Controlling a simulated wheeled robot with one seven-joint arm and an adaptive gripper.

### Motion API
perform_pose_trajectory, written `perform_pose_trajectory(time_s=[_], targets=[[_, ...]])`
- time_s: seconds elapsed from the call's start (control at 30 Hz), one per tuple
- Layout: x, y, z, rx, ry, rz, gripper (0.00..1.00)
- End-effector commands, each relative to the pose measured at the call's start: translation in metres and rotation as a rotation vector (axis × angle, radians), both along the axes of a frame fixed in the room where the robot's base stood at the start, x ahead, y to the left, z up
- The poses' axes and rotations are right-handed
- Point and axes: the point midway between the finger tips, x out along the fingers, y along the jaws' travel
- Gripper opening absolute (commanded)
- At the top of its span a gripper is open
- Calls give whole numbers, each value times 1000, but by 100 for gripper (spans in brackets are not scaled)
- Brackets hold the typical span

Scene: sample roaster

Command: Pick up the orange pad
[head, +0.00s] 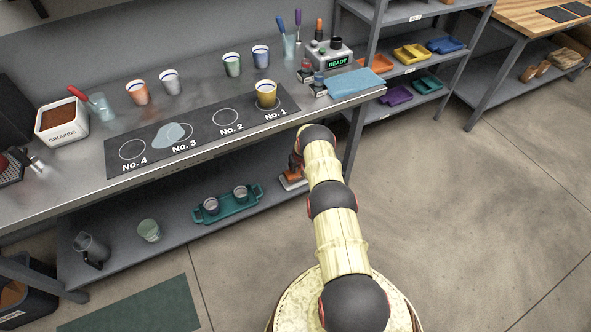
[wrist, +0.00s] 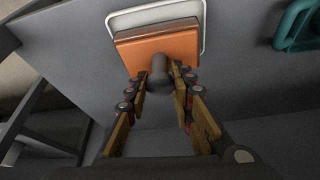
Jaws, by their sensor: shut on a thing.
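The orange pad (wrist: 160,52) is a flat block with a dark round knob (wrist: 160,78) on its near side. My gripper (wrist: 161,82) has its fingers closed on either side of the knob in the wrist view. The pad lies over a white-rimmed tray (wrist: 200,12); I cannot tell whether it touches it. In the head view a sliver of the orange pad (head: 293,175) shows at the right end of the lower shelf, and my arm hides most of the gripper there.
The lower shelf (head: 172,222) also holds a teal tray (head: 228,209) with metal cups, a glass (head: 149,231) and a dark pitcher (head: 91,247). The counter (head: 200,88) above carries several cups and a blue cloth (head: 355,84). A table leg (head: 355,140) stands right of the pad. Floor at right is clear.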

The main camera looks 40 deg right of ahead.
Motion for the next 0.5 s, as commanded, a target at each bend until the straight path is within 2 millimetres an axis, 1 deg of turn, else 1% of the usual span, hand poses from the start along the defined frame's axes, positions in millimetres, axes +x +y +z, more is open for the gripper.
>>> perform_pose_trajectory(time_s=[0.03, 0.2, 0.4, 0.5], targets=[[-8, 3, 13, 3, 3, -2, 0], [-28, 12, 41, 3, 3, -4, 0], [-47, 20, 62, 2, 3, -4, 0], [-55, 23, 62, 3, 3, -3, 0]])
